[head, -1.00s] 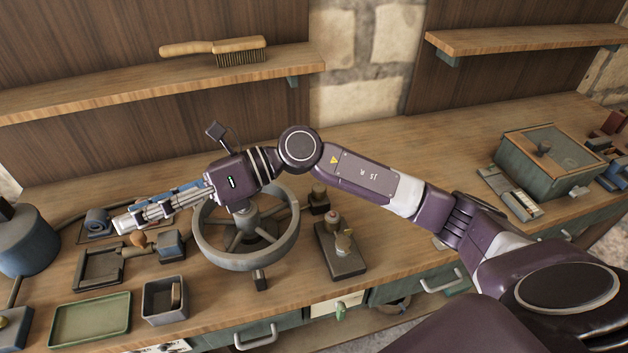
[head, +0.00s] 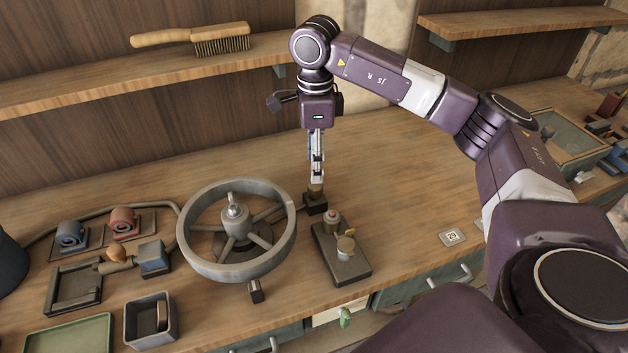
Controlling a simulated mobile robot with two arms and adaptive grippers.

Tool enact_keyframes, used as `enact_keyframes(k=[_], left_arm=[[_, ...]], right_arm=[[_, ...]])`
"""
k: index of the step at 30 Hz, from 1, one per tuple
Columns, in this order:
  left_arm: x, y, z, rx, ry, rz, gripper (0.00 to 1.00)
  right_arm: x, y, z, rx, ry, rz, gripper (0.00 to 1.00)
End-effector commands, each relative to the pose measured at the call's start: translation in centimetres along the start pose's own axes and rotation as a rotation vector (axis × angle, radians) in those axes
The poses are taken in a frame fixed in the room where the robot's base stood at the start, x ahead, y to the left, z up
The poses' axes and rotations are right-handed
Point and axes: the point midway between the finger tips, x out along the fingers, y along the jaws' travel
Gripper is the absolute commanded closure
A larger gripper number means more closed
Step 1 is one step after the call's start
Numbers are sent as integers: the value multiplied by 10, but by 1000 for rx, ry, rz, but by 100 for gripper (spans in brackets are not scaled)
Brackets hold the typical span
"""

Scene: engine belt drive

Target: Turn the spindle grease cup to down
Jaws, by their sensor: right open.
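A small brass-brown cap (head: 316,193) sits on a dark block (head: 315,206) just right of the large grey handwheel (head: 184,243). It looks like the spindle grease cup, but no label on it can be read. My right gripper (head: 316,181) points straight down over this cap, its fingertips at or just above the top. The jaws are open, seen edge-on; whether they touch the cap I cannot tell. The fingers partly hide the cap, and its turned position cannot be read. My left gripper is not in view.
A dark plate (head: 350,268) with a red-topped post and a brass knob stands close in front of the cap. A blue block (head: 153,257), an open grey box (head: 150,318) and a green tray (head: 70,335) lie left. The bench behind is clear.

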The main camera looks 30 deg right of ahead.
Motion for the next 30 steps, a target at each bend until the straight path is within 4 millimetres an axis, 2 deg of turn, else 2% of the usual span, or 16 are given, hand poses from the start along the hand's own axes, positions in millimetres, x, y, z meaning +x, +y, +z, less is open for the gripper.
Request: enact_keyframes(k=[6, 10, 15, 21, 23, 30], left_arm=[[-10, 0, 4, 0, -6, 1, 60], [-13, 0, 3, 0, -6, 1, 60], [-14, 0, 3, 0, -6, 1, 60], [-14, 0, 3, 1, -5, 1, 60], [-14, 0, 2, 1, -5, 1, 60], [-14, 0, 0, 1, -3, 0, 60]], right_arm=[[36, 1, -1, 0, 2, 4, 56], [51, 1, 0, 0, 0, 3, 56], [60, 1, 0, -1, -2, 1, 56], [61, 1, 1, -1, -2, 1, 56], [61, 1, 1, -1, -2, 1, 60], [60, 1, 1, -1, -2, 1, 87]])
